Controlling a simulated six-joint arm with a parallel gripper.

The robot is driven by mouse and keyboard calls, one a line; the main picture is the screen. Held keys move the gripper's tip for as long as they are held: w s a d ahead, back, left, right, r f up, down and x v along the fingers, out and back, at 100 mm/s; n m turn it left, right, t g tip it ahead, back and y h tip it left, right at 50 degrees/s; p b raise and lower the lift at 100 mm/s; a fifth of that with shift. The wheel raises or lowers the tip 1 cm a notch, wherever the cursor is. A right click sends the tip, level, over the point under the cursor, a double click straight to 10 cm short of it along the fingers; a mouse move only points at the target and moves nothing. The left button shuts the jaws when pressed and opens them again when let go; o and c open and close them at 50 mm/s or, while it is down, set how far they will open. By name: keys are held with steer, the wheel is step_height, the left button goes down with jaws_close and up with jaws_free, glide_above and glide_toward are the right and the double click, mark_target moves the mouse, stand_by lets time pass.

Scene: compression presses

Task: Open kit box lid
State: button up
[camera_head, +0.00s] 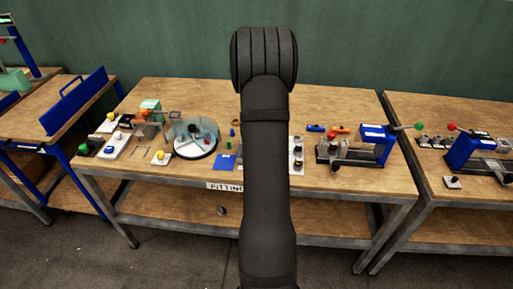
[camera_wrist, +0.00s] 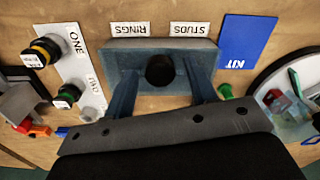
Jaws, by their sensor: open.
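In the wrist view a grey-blue box (camera_wrist: 205,50) sits on the wooden bench, with white labels reading RINGS and STUDS beside it. A round black knob (camera_wrist: 160,70) stands at its middle; I take this box for the kit box, its lid closed. My gripper (camera_wrist: 162,74) is open, its two grey-blue fingers on either side of the knob with gaps between. I cannot tell how far above the lid the fingertips are. A flat blue plate marked KIT (camera_wrist: 245,42) lies to the right of the box. In the head view my arm hides the box and gripper.
A white board marked ONE (camera_wrist: 75,70) with black, green and yellow knobs stands left of the box. A round clear-covered dish (camera_head: 193,138) is left of my arm. A blue press (camera_head: 372,140) stands on the right of the bench (camera_head: 340,100).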

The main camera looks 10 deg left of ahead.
jaws_close()
steer(key=shift+w, duration=4)
jaws_free()
step_height(320, 180, up, 18)
steer(key=shift+f, duration=0.25)
